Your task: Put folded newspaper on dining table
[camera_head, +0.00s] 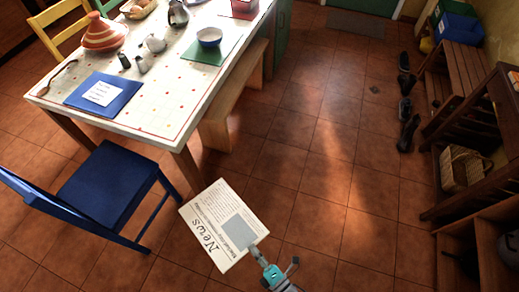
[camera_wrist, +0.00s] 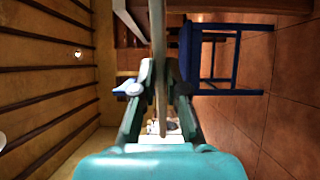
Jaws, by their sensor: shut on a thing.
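The folded newspaper (camera_head: 215,222), white with a "News" headline and a grey picture block, is in the lower middle of the head view, apart from the table. My gripper (camera_head: 262,258) is shut on its lower right edge. In the wrist view the newspaper (camera_wrist: 158,40) shows edge-on as a thin pale strip between the two fingers of my gripper (camera_wrist: 158,88). The dining table (camera_head: 168,100), with a white spotted cloth, is at the upper left of the head view, beyond the newspaper.
A blue chair (camera_head: 105,185) stands at the table's near side, left of the newspaper. A wooden bench (camera_head: 222,115) runs along its right side.

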